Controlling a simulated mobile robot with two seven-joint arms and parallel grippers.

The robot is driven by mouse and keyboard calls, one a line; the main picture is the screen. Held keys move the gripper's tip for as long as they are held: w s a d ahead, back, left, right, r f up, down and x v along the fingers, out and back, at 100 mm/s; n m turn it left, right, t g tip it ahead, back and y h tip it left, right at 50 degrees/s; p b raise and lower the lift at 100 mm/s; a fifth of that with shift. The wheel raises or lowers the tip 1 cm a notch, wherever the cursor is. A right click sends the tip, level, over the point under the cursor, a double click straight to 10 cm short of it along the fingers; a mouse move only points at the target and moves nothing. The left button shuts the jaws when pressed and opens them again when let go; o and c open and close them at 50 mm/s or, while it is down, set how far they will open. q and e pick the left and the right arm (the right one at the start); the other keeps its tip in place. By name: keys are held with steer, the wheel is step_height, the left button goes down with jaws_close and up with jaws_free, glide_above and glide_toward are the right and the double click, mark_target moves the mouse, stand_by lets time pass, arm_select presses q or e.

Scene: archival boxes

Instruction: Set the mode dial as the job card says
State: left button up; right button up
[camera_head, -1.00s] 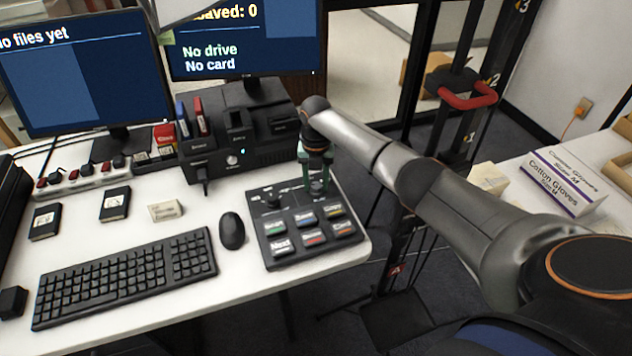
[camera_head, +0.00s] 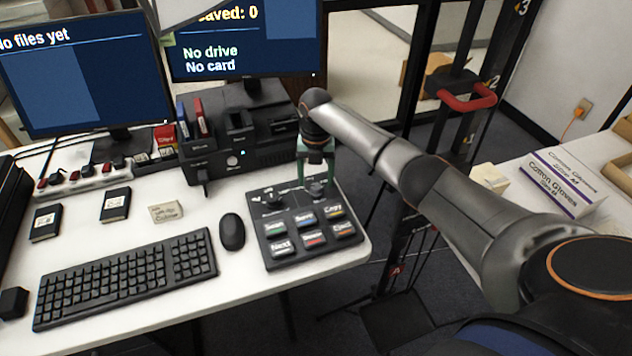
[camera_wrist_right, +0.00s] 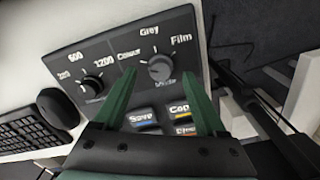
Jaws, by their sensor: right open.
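The mode dial (camera_wrist_right: 161,72) is a dark round knob on the black control panel (camera_head: 262,232), with Colour, Grey and Film printed around it in the right wrist view. I cannot tell for sure which word its pointer faces. In the head view the dial (camera_head: 317,189) is partly behind my right gripper (camera_head: 317,175). The right gripper's green fingers also show in the right wrist view (camera_wrist_right: 161,73), open, one on each side of the dial in the picture. I cannot tell whether they touch it. A small beige card (camera_head: 166,211) lies left of the mouse; its writing is unreadable.
A second dial (camera_wrist_right: 93,83), with 600 and 1200 near it, sits left of the mode dial. Labelled buttons (camera_head: 308,229) fill the panel's front. The mouse (camera_head: 232,231) and keyboard (camera_head: 127,277) lie to the left. A black dock (camera_head: 240,135) stands behind.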

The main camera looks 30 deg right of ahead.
mark_target(316, 186)
step_height(316, 186, up, 10)
steer(key=shift+r, duration=0.2)
steer(key=shift+s+f, duration=0.1)
stand_by(0.5)
